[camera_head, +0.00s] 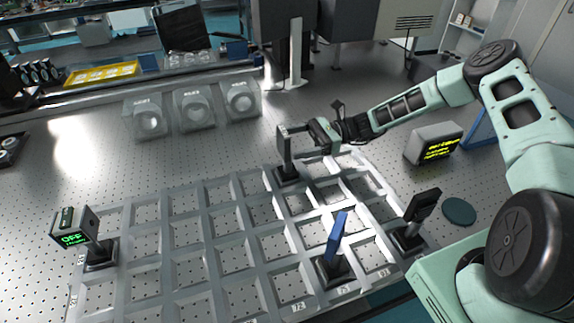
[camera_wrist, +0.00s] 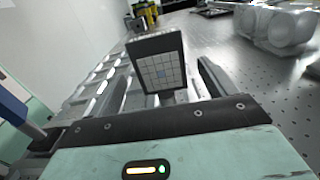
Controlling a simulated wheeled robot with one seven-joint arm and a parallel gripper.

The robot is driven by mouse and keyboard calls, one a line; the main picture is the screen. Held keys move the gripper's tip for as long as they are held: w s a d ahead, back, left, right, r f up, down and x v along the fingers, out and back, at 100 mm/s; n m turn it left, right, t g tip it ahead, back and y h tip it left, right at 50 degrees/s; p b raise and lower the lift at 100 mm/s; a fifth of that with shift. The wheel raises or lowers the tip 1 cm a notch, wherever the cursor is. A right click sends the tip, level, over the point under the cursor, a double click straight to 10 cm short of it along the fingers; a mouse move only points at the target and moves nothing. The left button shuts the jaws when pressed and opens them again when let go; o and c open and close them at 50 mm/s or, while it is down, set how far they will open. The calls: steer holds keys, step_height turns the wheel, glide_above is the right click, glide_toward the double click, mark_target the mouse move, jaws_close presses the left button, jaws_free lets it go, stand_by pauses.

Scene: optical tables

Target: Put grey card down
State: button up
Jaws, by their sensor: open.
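The grey card (camera_head: 284,150) stands upright on a small dark base (camera_head: 287,174) at the back edge of the grey grid frame (camera_head: 205,230). In the wrist view the card (camera_wrist: 160,62) shows a white gridded face and leans slightly in the picture. My gripper (camera_head: 306,136) is just right of the card in the head view, at about its upper half. In the wrist view its fingers (camera_wrist: 155,92) are spread apart, with the card ahead of and between them. Whether a finger touches the card cannot be told.
A blue plate (camera_head: 337,235) and a black holder (camera_head: 421,208) stand on the frame's right part. A display box reading OFF (camera_head: 74,230) stands at its left. A grey lit-text box (camera_head: 433,143) is right of my gripper. Many frame cells are empty.

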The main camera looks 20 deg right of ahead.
mark_target(280, 145)
steer(key=a+p, duration=0.1)
steer(key=a, duration=0.3)
steer(key=shift+r+p, duration=0.1)
steer(key=shift+p, duration=0.25)
steer(key=shift+a, duration=0.35)
steer(key=c, duration=1.8)
jaws_close()
